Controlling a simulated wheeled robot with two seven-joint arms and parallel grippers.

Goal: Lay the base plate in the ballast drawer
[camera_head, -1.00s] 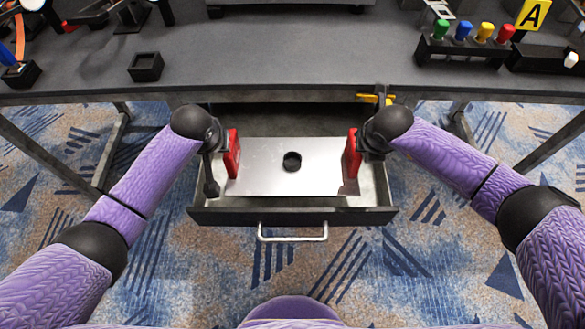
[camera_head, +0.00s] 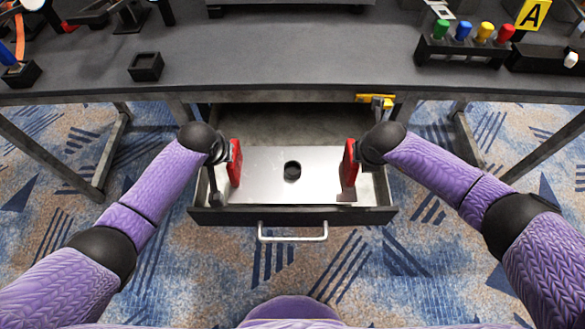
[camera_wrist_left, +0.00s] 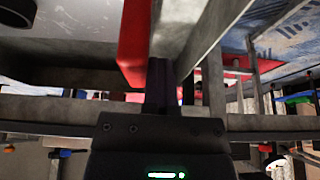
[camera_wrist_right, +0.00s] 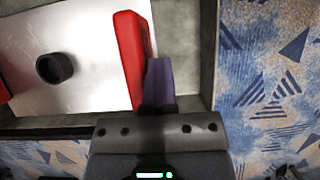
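The base plate (camera_head: 262,178) is a shiny metal sheet with a black round hub (camera_head: 292,171) and a red handle at each side. It lies level within the outline of the open ballast drawer (camera_head: 228,216), close to its front wall. I cannot tell whether it touches the drawer floor. My left gripper (camera_head: 228,160) is at the left red handle (camera_head: 236,162) and appears shut on it. My right gripper (camera_head: 358,158) is likewise at the right red handle (camera_head: 350,163). The right wrist view shows this handle (camera_wrist_right: 131,58) beside the purple-grey fingers; the far fingers are hidden.
The drawer has a silver pull (camera_head: 292,238) in front. The dark tabletop (camera_head: 270,60) overhangs its back, with a yellow clamp-like part (camera_head: 376,100) at the table edge. A small black box (camera_head: 145,67) and a rack with coloured knobs (camera_head: 462,50) stand on top.

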